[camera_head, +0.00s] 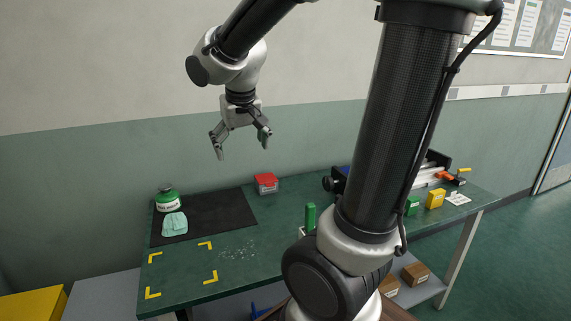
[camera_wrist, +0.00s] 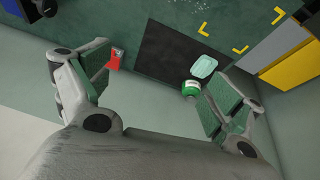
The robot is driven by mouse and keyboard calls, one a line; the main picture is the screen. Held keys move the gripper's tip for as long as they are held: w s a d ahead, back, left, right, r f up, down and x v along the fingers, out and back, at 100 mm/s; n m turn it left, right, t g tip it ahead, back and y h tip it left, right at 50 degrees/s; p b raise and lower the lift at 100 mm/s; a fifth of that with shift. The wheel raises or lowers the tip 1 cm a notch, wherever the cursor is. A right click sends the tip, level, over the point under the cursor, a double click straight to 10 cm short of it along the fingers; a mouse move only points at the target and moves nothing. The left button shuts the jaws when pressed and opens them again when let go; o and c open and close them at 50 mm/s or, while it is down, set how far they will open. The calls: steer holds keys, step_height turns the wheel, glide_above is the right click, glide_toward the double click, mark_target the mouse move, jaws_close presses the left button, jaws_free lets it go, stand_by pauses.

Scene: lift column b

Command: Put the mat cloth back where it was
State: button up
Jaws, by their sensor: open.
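A light mint-green folded cloth (camera_head: 174,224) lies on the black mat (camera_head: 227,209) on the left part of the green table. The cloth (camera_wrist: 204,67) also shows on the mat (camera_wrist: 160,62) in the wrist view. Yellow corner marks (camera_head: 180,272) frame a bare patch of the table in front of the mat; some of them (camera_wrist: 240,50) show in the wrist view. My gripper (camera_head: 242,148) is open and empty, high above the back of the table and apart from the cloth. Its spread fingers (camera_wrist: 160,88) show in the wrist view.
A green-lidded jar (camera_head: 167,203) stands on the mat right behind the cloth. A red-lidded container (camera_head: 266,184) stands beyond the mat's right side. A green upright object (camera_head: 311,216) and a yellow block (camera_head: 435,199) are farther right. Pale specks (camera_head: 238,249) lie beside the marked patch.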

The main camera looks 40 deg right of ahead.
steer(key=s+n+y, duration=0.1)
steer(key=s+n, duration=0.1)
steer(key=s, duration=1.5)
steer(key=shift+s+d+r+y, duration=0.15)
steer(key=shift+d+r+y, duration=0.15)
steer(key=shift+r+y, duration=0.1)
